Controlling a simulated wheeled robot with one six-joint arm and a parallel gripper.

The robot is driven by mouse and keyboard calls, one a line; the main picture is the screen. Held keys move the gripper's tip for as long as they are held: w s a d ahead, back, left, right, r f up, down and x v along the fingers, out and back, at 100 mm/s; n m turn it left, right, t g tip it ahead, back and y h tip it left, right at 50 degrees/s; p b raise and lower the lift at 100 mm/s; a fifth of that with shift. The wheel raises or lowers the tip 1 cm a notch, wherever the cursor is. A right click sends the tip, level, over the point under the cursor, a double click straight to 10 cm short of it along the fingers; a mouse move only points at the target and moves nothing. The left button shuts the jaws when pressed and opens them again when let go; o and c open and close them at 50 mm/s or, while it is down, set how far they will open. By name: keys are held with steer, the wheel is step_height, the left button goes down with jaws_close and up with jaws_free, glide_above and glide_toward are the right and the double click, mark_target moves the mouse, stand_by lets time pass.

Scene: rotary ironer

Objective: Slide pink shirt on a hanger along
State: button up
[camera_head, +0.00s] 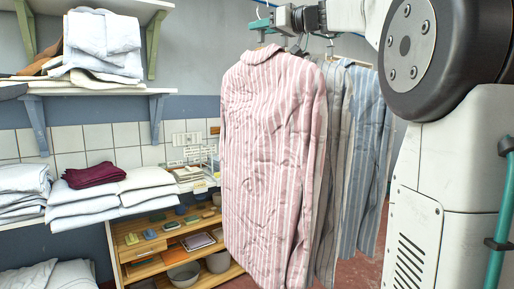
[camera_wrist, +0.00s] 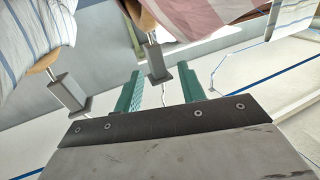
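The pink-and-white striped shirt (camera_head: 268,150) hangs in front of the other shirts, its hanger at the top beside my gripper (camera_head: 262,28). In the wrist view, part of the pink shirt (camera_wrist: 215,18) shows at the top. My gripper (camera_wrist: 163,78) has its two teal fingers apart. A hanger's grey block (camera_wrist: 157,62) and thin hook stand between the fingers, with a gap on each side. This hanger appears to carry the pink shirt. The rail holding the hook is hidden in the head view.
A grey-beige striped shirt (camera_head: 330,170) and a blue striped shirt (camera_head: 368,150) hang close behind to the right. In the wrist view, another hanger's block (camera_wrist: 68,92) is left of my fingers. Folded linen (camera_head: 100,195) and a wooden shelf unit (camera_head: 155,245) stand at left.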

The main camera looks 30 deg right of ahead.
steer(key=shift+w, duration=0.1)
jaws_close()
steer(key=a, duration=0.6)
steer(key=shift+r, duration=0.25)
stand_by(0.4)
steer(key=shift+a, duration=0.15)
steer(key=shift+s+a+r, duration=0.1)
steer(key=shift+s+a, duration=0.05)
steer(key=shift+a, duration=1.3)
steer(key=shift+s+a+r, duration=0.1)
steer(key=shift+a, duration=1.35)
